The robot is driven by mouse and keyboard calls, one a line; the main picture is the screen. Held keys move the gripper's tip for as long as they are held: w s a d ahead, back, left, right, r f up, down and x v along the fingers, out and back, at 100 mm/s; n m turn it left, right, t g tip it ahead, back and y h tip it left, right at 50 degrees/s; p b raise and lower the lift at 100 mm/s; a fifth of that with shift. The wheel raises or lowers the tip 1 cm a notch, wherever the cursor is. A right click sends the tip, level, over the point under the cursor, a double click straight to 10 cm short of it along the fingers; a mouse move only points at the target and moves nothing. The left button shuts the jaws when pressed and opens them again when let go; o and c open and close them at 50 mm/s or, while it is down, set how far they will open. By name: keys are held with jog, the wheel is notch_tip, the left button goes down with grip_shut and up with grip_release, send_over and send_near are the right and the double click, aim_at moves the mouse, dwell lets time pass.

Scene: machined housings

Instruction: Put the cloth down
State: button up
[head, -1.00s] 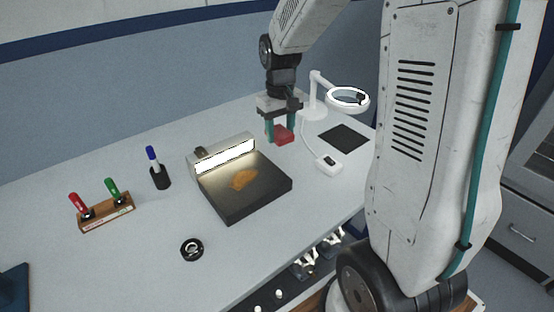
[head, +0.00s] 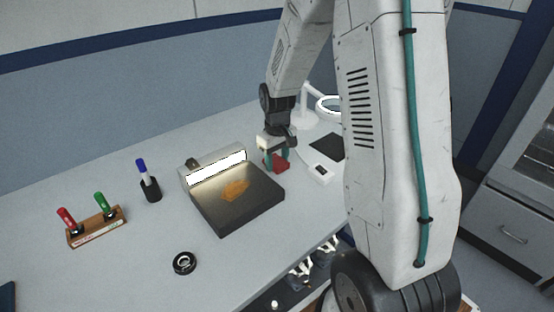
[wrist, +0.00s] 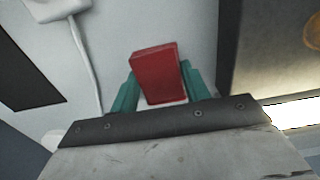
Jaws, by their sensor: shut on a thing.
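The cloth (head: 276,163) is a small red block-shaped piece, held between the teal fingers of my gripper (head: 279,160). In the wrist view the red cloth (wrist: 158,75) sits between the two fingertips of my gripper (wrist: 160,88), which is shut on it. The gripper is low over the table, just right of the dark inspection plate. I cannot tell whether the cloth touches the table.
The dark plate (head: 225,215) with a lit bar (head: 217,168) and an orange-brown patch (head: 235,190) is left of my gripper. A ring lamp (head: 329,103), white device (head: 321,173) and black mat (head: 327,147) are to the right.

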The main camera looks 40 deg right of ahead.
aim_at(277, 161)
jog(key=shift+f, duration=0.15)
jog(key=o, duration=1)
jog(key=shift+s+d+f, duration=0.1)
jog(key=shift+s+a+f, duration=0.1)
jog(key=shift+a, duration=0.15)
notch_tip(277, 161, up, 13)
jog(key=s+a+r, duration=0.4)
jog(key=s+r, duration=0.1)
jog(key=shift+m+t, duration=0.5)
jog(key=shift+t, duration=0.1)
jog(key=s+a+r, duration=0.1)
jog(key=s+a, duration=0.2)
jog(key=s, duration=0.4)
jog(key=s+a+r, duration=0.2)
jog(key=s+a, duration=0.1)
jog(key=s, duration=0.4)
jog(key=s+a+r, duration=0.1)
jog(key=s+a, duration=0.2)
jog(key=s, duration=0.5)
jog(key=shift+r, duration=0.2)
